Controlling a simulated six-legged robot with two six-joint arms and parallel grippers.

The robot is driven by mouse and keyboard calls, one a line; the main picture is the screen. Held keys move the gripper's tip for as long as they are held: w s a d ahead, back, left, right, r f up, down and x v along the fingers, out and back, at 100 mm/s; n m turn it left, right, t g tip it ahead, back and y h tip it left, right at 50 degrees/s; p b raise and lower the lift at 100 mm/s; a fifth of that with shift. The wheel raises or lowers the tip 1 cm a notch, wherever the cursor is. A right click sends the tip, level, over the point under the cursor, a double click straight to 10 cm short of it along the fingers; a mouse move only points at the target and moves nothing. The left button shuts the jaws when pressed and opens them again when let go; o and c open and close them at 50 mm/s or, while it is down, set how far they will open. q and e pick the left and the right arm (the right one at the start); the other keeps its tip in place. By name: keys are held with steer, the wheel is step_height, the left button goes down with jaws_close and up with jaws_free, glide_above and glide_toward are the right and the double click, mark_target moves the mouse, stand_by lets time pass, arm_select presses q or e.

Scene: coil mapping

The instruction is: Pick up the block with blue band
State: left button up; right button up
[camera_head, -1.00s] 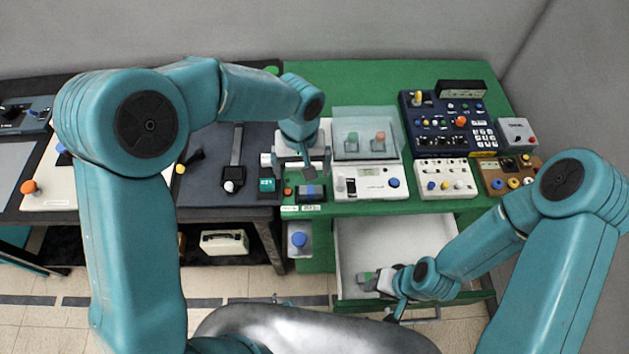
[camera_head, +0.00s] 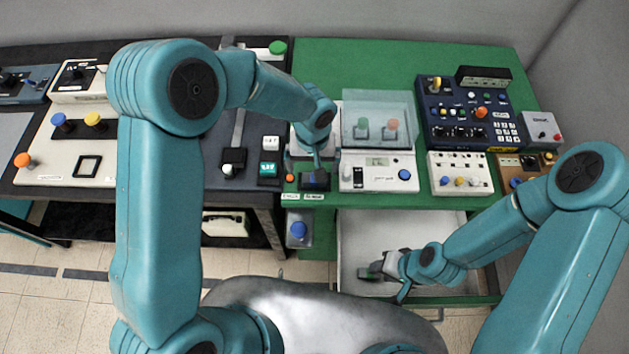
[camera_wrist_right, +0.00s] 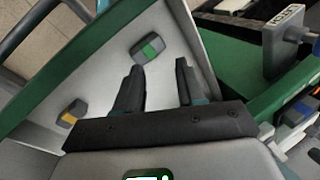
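I cannot pick out a block with a blue band clearly in either view. In the right wrist view a grey block with a green band (camera_wrist_right: 148,48) lies on the drawer floor just beyond my right gripper (camera_wrist_right: 158,82), whose two fingers are apart and empty. A grey block with a yellow-orange band (camera_wrist_right: 72,113) lies to the left of the fingers. In the head view my right gripper (camera_head: 378,270) is low inside the open drawer (camera_head: 375,230). My left gripper (camera_head: 318,164) is above a small dark fixture (camera_head: 314,180) at the green bench's front edge; its fingers are too small to read.
The green bench (camera_head: 330,65) carries a clear-covered case (camera_head: 380,105), a white panel (camera_head: 380,184) and a dark blue control panel (camera_head: 468,110). A blue knob (camera_head: 298,230) sits left of the drawer. A dark bench stands left. The drawer's walls surround my right gripper.

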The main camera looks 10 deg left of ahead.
arm_select(q)
steer(key=shift+s+d+f, duration=0.15)
steer(key=shift+s+f, duration=0.1)
steer(key=shift+f, duration=0.05)
steer(key=f, duration=0.1)
steer(key=f+b, duration=0.1)
steer(key=f, duration=0.1)
steer(key=w+f, duration=0.1)
steer(key=f, duration=0.1)
steer(key=shift+b, duration=0.3)
steer(key=shift+s, duration=0.15)
steer(key=c, duration=1.1)
steer(key=shift+c, duration=0.6)
steer(key=shift+r, duration=0.1)
